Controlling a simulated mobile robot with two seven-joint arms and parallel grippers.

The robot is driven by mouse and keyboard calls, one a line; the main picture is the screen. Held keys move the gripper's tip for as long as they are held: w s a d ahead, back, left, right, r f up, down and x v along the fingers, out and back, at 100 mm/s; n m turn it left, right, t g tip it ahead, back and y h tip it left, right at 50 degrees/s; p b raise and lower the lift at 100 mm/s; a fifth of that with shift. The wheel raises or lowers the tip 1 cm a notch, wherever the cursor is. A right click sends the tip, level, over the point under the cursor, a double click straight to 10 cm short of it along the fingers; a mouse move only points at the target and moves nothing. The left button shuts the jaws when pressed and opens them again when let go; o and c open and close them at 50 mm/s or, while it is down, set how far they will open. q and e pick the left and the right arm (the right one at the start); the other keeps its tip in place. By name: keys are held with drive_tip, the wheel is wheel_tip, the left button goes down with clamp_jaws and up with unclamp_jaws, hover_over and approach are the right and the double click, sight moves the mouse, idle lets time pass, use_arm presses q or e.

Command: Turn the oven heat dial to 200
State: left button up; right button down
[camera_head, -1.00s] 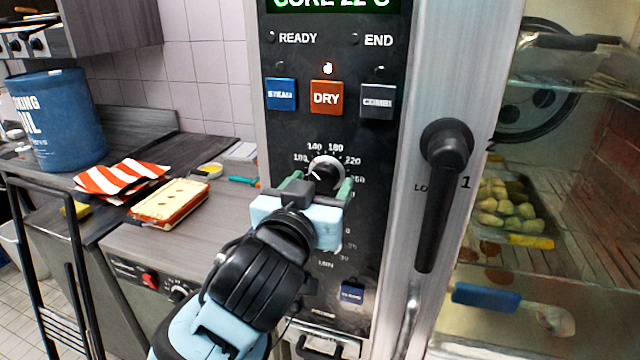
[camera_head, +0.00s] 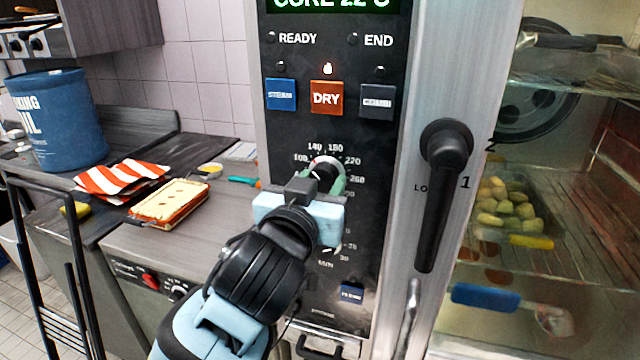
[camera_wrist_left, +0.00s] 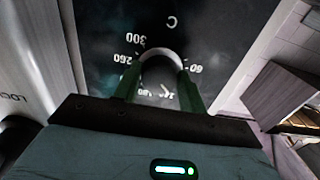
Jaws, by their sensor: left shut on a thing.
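The oven heat dial (camera_head: 326,164) is a black knob with a pale rim on the dark control panel (camera_head: 290,215). Printed numbers such as 140, 180, 220 and 260 ring it. My left gripper (camera_head: 328,184) is shut on the dial, its green fingers on either side. In the left wrist view the dial's rim (camera_wrist_left: 160,53) shows between the two green fingers (camera_wrist_left: 160,90). A white pointer mark shows near the lower numbers there, but the exact setting is hard to read. The gripper hides part of the dial's lower scale. My right gripper is not in view.
Steam, dry (camera_head: 327,97) and combi buttons sit above the dial. A black door handle (camera_head: 443,190) stands to the right, beside the glass door with food trays inside.

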use_arm(q)
drive_tip(key=m, duration=0.7)
drive_tip(key=shift+a+m, duration=0.1)
drive_tip(key=shift+m, duration=0.3)
drive_tip(key=m, duration=0.7)
drive_tip(key=shift+m, duration=0.4)
drive_tip(key=o, duration=1)
drive_tip(key=shift+c, duration=0.2)
